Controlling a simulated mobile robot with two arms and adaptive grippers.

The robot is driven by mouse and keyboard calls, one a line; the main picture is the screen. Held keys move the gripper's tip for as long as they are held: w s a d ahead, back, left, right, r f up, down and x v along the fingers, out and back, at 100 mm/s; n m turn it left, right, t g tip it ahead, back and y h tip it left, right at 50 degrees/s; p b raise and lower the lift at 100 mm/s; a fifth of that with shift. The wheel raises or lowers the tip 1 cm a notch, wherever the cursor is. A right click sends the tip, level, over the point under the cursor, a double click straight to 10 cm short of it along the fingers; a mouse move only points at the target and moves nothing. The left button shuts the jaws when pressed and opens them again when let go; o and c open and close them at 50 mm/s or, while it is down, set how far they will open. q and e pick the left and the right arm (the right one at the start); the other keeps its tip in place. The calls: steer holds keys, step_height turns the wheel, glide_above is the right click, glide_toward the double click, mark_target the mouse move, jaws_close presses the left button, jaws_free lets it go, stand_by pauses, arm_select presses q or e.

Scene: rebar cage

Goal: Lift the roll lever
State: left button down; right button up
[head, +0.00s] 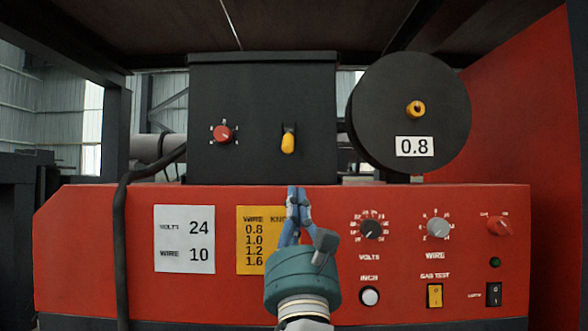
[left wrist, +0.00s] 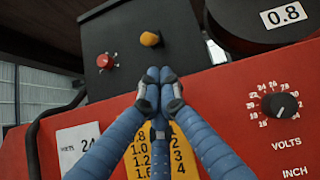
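The roll lever is a yellow handle (head: 288,142) hanging downward on the front of the black box (head: 255,85). It also shows near the top middle of the left wrist view (left wrist: 150,39). My left gripper (head: 298,192) points up in front of the red panel, its tips just below the black box and below the lever in the picture. In the left wrist view the blue fingertips (left wrist: 160,76) are together with nothing seen between them, and apart from the lever. My right gripper is in neither view.
A red knob (head: 222,134) is left of the lever. A black wire spool (head: 375,110) marked 0.8 is at the right. The red panel (head: 90,240) below carries knobs, switches and labels. A black cable (head: 121,230) runs down the left side.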

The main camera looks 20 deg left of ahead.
mark_target(288, 140)
arm_select(q)
steer(key=p+x, duration=0.3)
steer(key=x, duration=0.7)
steer(key=shift+w, duration=0.15)
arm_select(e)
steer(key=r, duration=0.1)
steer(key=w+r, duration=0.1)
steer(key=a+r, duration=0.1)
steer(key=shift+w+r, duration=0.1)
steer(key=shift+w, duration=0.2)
arm_select(q)
steer(key=shift+a+f, duration=0.1)
steer(key=shift+s+r+p, duration=0.25)
steer(key=shift+p, duration=0.25)
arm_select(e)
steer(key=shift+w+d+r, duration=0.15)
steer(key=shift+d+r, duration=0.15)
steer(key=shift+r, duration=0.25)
